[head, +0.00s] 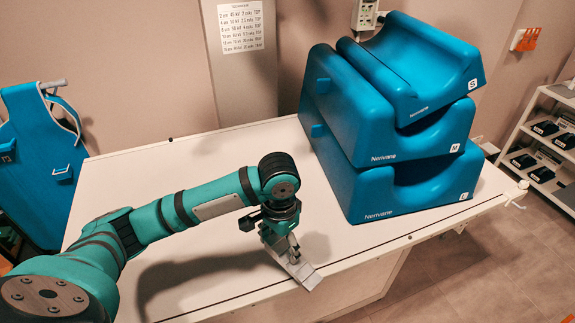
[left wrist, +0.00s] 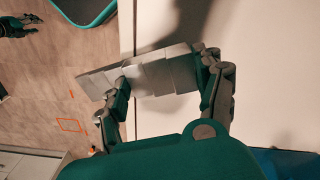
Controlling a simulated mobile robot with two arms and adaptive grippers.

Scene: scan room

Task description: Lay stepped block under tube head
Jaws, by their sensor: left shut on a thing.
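My left gripper (head: 283,248) is shut on the grey stepped block (head: 304,272), near the front edge of the white table (head: 220,150). In the left wrist view the stepped block (left wrist: 160,76) sits between the fingers of the left gripper (left wrist: 166,80), its steps falling toward the left. There its left part shows over the floor, past the table edge. I cannot tell its height over the table. The tube head is in neither view. A dark, gripper-like shape at the left wrist view's top left may be my right gripper (left wrist: 18,27), too small to read.
Three blue cradles are stacked on the table's right: L (head: 350,185), M (head: 340,110) and S (head: 425,60). A blue padded panel (head: 40,165) stands at the left. A shelf rack (head: 540,150) stands at the right. The table's left half is clear.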

